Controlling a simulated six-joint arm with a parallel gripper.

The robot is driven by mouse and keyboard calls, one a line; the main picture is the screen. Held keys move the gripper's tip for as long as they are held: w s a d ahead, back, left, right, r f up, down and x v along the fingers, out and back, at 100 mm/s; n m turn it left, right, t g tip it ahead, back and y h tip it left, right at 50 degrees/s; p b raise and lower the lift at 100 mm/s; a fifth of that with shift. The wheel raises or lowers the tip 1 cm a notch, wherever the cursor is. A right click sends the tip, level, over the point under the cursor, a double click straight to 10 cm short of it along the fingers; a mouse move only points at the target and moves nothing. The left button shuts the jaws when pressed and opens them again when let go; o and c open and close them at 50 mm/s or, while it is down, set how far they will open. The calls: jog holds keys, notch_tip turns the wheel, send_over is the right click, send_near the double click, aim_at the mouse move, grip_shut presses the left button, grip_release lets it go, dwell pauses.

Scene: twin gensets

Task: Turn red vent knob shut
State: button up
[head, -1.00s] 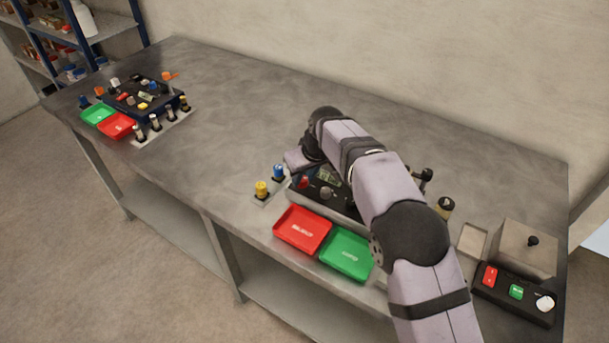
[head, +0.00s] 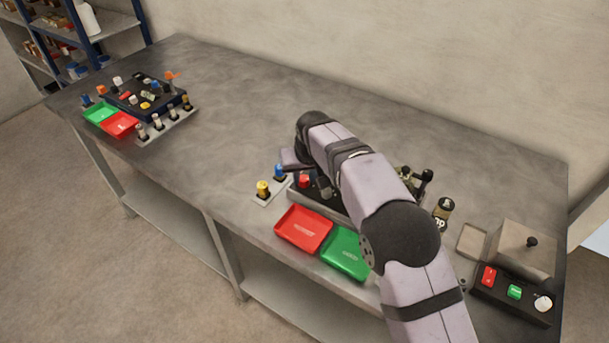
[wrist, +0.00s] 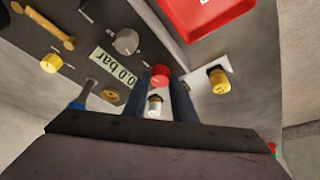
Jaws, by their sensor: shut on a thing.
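The red vent knob (wrist: 160,74) shows in the wrist view between the two dark fingers of my gripper (wrist: 160,87), which is shut on it. A pale metal piece (wrist: 155,105) shows between the fingers below the red; what it belongs to is unclear. In the head view the red knob (head: 304,180) stands at the left end of the dark panel (head: 322,194), under my arm. My arm hides the fingertips and much of the panel there. The wrist view shows a "0.0 bar" display (wrist: 113,68) beside a grey knob (wrist: 126,41).
A yellow-capped post (head: 263,189) and a blue-capped post (head: 280,171) stand just left of the panel. Red (head: 303,228) and green (head: 345,253) trays lie in front. A switch box (head: 513,296) is at right. A second panel (head: 145,97) is far left; the bench between is clear.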

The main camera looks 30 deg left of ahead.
aim_at(307, 194)
jog(key=o, duration=1)
jog(key=shift+b+v, duration=1.2)
jog(key=shift+v, duration=2.5)
jog(key=shift+d, duration=0.1)
